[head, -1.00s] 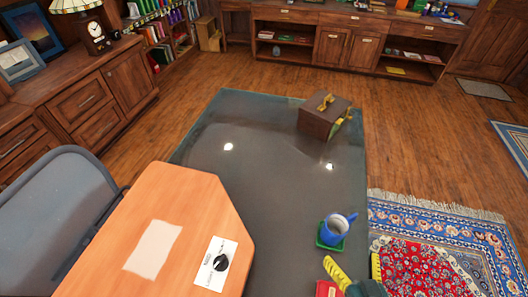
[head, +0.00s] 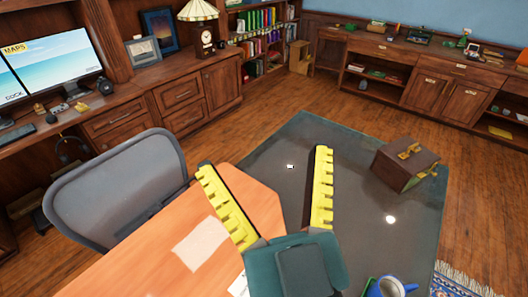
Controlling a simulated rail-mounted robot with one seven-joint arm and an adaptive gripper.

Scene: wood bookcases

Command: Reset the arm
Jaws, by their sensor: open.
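My gripper (head: 265,187) is in the lower middle of the head view. Its two yellow toothed fingers stand wide apart and point away from me. Nothing is between them. The left finger overlaps the edge of an orange tabletop (head: 150,262) in the picture, and the right finger overlaps a dark glossy surface (head: 350,228). The teal gripper body hides part of both surfaces.
A blue mug (head: 391,288) is at the bottom edge, partly cut off. A brown box (head: 399,172) sits at the dark surface's right side. A grey chair (head: 120,190) stands left. Wooden cabinets (head: 180,92) line the back. Wooden floor (head: 320,95) lies between.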

